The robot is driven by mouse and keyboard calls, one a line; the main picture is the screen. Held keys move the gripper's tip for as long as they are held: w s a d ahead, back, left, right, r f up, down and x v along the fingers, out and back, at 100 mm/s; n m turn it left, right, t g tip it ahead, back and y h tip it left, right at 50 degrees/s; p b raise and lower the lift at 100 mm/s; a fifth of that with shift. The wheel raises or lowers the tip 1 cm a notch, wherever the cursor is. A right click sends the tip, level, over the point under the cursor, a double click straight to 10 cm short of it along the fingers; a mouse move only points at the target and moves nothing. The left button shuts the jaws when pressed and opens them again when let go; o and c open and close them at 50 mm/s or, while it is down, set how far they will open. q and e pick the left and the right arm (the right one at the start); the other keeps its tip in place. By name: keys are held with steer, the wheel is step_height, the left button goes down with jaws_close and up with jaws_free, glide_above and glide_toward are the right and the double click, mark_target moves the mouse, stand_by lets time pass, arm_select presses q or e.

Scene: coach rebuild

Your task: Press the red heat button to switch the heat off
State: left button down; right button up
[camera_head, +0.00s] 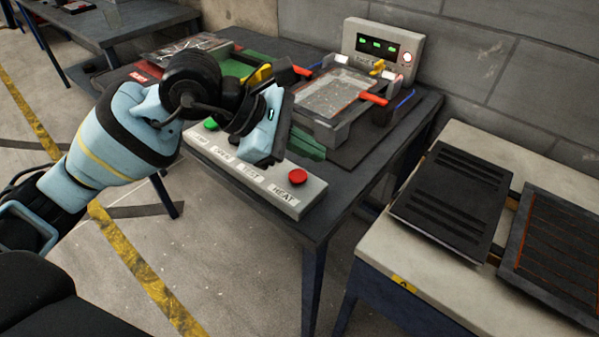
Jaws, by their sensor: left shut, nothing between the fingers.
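The red heat button (298,176) sits at the right end of a grey button panel (240,176), above a label reading HEAT. A green button (211,124) shows at the panel's left end. My left gripper (268,160) is shut and empty. It is over the panel, to the left of the red button and apart from it in the picture, and hides the middle of the panel. A control box (384,47) with several green lit displays and a round light stands at the back. My right gripper is not in view.
The panel lies at the front edge of a dark table (345,190). A tray machine (335,95) with red handles stands behind it. To the right, a pale table (425,270) holds a black slotted plate (455,195) and a dark grid panel (560,240). Another table stands back left.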

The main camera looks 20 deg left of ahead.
mark_target(292, 176)
arm_select(q)
steer(key=w+a, duration=0.1)
steer(key=w+a+r+t+y, duration=0.1)
steer(key=a, duration=0.1)
steer(key=w+a+r+t+y, duration=0.1)
steer(key=shift+w+a+r+m+b, duration=0.1)
steer(key=shift+a+r+m+b, duration=0.05)
steer(key=shift+m+b, duration=0.15)
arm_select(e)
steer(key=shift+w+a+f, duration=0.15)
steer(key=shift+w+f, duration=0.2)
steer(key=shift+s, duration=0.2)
arm_select(q)
steer(key=shift+f, duration=0.2)
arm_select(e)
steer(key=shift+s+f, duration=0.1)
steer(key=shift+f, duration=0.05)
